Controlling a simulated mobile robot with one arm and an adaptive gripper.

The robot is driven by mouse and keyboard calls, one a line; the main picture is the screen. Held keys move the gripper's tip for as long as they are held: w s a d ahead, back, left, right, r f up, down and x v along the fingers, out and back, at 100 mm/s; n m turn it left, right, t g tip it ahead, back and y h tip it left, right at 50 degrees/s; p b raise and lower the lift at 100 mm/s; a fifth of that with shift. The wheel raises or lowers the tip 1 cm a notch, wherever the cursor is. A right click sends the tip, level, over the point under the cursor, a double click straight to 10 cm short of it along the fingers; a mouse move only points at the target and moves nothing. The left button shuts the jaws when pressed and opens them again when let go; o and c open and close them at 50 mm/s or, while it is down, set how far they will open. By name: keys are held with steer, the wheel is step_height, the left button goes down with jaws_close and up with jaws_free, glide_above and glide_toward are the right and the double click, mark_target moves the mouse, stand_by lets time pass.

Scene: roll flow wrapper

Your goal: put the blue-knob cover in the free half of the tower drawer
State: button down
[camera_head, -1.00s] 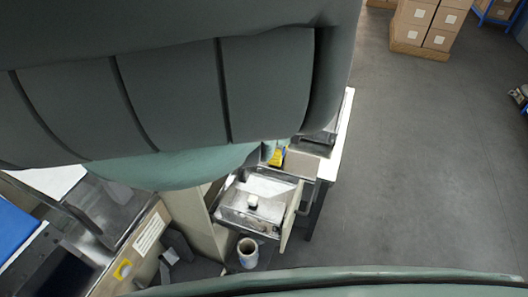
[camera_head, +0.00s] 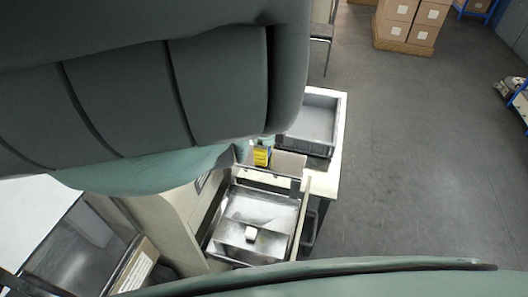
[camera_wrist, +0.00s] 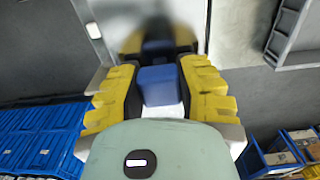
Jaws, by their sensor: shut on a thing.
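My gripper (camera_wrist: 160,90) is shut on the blue knob (camera_wrist: 158,80) of a cover, between its yellow finger pads. The cover's shiny grey plate (camera_wrist: 190,15) fills the upper middle of the wrist view and blurrily mirrors the gripper. In the head view, a yellow finger pad (camera_head: 262,156) shows beside what looks like the cover's plate (camera_head: 289,164), just beyond the drawer. The tower drawer (camera_head: 303,215) is pulled open. A metal cover with a white knob (camera_head: 251,234) lies in its near half. The far half (camera_head: 262,205) looks empty. My arm hides much of the tower.
A grey tray (camera_head: 313,122) stands on the white table behind the drawer. Stacked cartons (camera_head: 410,25) stand on the floor at the top right. Blue crates (camera_wrist: 40,135) show low in the wrist view.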

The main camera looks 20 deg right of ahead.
step_height(320, 180, down, 20)
steer(key=b, duration=1.7)
steer(key=shift+f, duration=0.2)
steer(key=shift+w+f+b, duration=0.1)
steer(key=shift+f+b, duration=0.9)
steer(key=shift+b, duration=0.15)
steer(key=c, duration=0.6)
jaws_free()
steer(key=shift+c, duration=0.2)
steer(key=shift+r, duration=0.1)
step_height(320, 180, up, 12)
